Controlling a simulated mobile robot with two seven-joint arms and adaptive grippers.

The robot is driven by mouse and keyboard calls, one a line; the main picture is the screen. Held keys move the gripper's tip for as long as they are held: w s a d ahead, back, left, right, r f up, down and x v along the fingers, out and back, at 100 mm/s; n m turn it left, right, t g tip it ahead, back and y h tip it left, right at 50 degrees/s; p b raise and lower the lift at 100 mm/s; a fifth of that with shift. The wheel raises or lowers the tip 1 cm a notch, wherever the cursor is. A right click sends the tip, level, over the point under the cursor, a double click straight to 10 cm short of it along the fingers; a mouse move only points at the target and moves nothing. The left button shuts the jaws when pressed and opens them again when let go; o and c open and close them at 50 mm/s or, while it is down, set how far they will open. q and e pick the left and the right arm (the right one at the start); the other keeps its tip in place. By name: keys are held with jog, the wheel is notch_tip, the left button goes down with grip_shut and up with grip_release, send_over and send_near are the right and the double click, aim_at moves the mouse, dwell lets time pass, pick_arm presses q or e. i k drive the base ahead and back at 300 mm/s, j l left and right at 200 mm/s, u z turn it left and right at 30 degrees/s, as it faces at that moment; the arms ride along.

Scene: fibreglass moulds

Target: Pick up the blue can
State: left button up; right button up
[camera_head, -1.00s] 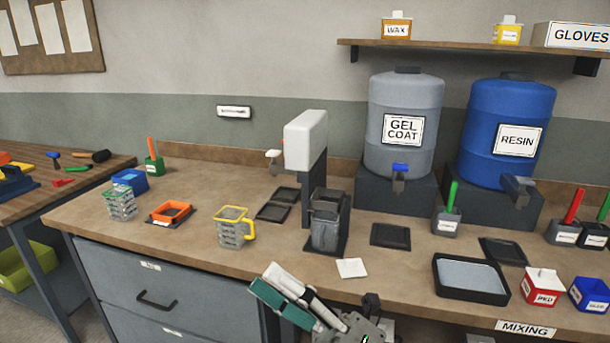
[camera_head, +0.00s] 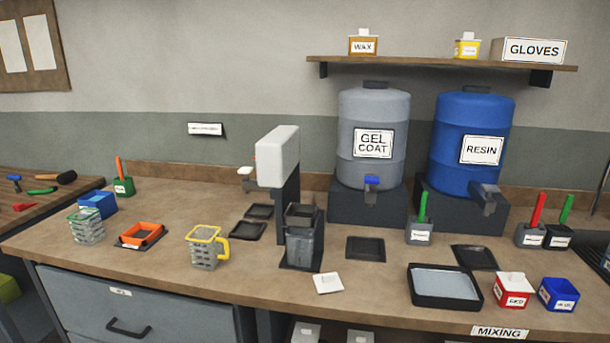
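A small blue can (camera_head: 558,296) with a white label stands upright on the bench at the far right, near the front edge. It is just right of a red can (camera_head: 512,290) with a white top and a white label. The front and top of the blue can are in plain sight. Neither of my grippers is in view.
A black tray with a pale pad (camera_head: 445,284) lies left of the red can. Pots with green and red handles (camera_head: 530,235) stand behind the cans. A blue resin drum (camera_head: 472,148) and a grey gel coat drum (camera_head: 372,135) stand at the back.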

aim_at(558, 295)
jog(key=z, duration=1.7)
